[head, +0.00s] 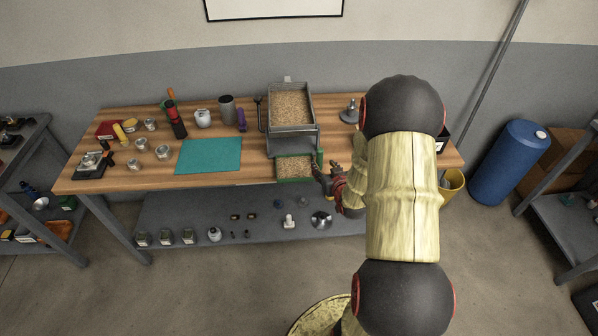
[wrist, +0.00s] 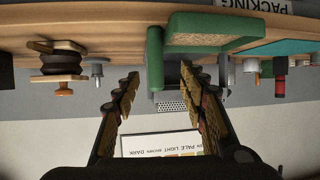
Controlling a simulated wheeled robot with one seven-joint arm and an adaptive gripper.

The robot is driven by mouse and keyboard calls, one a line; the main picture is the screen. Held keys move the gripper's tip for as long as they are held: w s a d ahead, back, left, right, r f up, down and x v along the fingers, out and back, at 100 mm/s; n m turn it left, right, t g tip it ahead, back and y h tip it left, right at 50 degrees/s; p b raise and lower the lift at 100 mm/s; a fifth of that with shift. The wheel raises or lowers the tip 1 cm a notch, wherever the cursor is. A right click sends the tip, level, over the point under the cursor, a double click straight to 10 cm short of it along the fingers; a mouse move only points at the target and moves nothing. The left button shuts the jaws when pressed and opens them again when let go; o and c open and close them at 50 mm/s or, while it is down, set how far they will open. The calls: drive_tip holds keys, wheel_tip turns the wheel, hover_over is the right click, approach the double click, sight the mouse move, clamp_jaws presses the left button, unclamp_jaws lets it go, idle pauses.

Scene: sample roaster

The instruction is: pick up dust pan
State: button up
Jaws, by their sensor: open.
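A green pan-like thing, the likeliest dust pan (head: 319,157), lies at the front edge of the table below the grey hopper, with a tan grainy area inside its green edge. In the wrist view the green pan (wrist: 215,24) is at the upper middle, and its upright green bar (wrist: 155,55) shows in the gap between my fingers. My gripper (head: 326,181) is just to the right of the pan at the table's front edge. In the wrist view my gripper (wrist: 160,76) is open with nothing between the pads. Whether a finger touches the pan I cannot tell.
A grey hopper (head: 291,108) of beans stands behind the pan. A teal mat (head: 209,156) lies to its left, with several cups and tools beyond. The lower shelf (head: 265,222) holds small items. A yellow bucket (head: 452,184) and blue barrel (head: 510,160) stand at right.

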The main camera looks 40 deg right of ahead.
sight(321, 157)
drive_tip(key=x, duration=0.2)
drive_tip(key=b+x, duration=0.1)
drive_tip(key=x, duration=0.1)
drive_tip(key=d+r+x, duration=0.1)
drive_tip(key=x, duration=0.2)
drive_tip(key=shift+b, duration=0.4)
drive_tip(key=shift+w+d+f, duration=0.1)
drive_tip(key=shift+w+f, duration=0.05)
drive_tip(key=shift+w, duration=0.35)
drive_tip(key=shift+c, duration=1)
clamp_jaws()
